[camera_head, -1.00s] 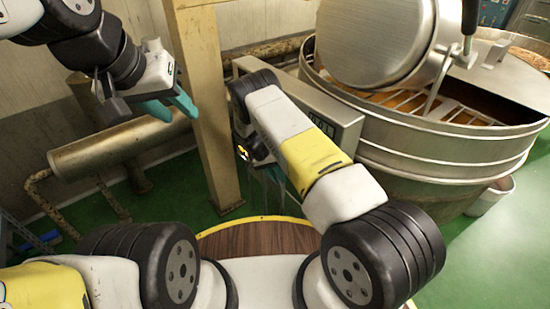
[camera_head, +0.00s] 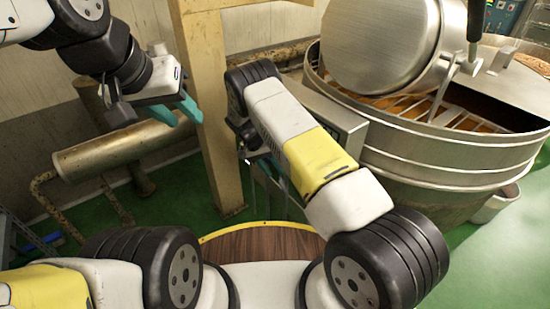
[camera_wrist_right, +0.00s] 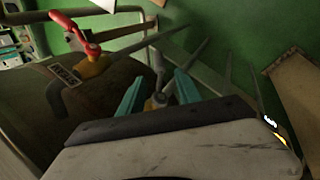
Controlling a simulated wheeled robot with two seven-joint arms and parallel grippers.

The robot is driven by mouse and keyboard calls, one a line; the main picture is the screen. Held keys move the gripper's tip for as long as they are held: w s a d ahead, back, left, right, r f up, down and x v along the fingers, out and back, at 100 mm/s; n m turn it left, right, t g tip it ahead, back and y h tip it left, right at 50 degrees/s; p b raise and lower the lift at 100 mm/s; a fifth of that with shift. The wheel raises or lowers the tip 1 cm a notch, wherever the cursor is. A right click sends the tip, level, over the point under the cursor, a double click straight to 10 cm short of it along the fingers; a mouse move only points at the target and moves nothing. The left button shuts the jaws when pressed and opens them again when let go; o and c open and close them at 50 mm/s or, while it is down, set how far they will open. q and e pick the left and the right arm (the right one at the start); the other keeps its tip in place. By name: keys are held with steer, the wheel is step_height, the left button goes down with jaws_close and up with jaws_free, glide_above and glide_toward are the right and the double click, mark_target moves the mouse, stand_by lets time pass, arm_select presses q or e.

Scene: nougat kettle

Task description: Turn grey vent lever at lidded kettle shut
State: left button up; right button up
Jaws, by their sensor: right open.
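The metal kettle (camera_head: 455,152) stands at the right of the head view, with its round lid (camera_head: 372,45) raised. A grey lever (camera_wrist_right: 159,88) on a pipe fitting shows in the right wrist view, in the gap between the teal fingers of my right gripper (camera_wrist_right: 158,97). The fingers are open on either side of it; I cannot tell whether they touch it. In the head view my right gripper (camera_head: 277,188) is low beside the post and mostly hidden by its own arm. My left gripper (camera_head: 180,112) hangs at the upper left, open and empty.
A red-handled valve (camera_wrist_right: 82,36) with a label plate (camera_wrist_right: 65,73) is close by in the right wrist view. A cream post (camera_head: 212,110) stands left of my right arm. A thick pipe (camera_head: 110,148) runs behind it. Green floor is clear at lower right.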

steer(key=shift+a+r, duration=0.1)
steer(key=shift+r, duration=0.15)
steer(key=shift+c, duration=0.2)
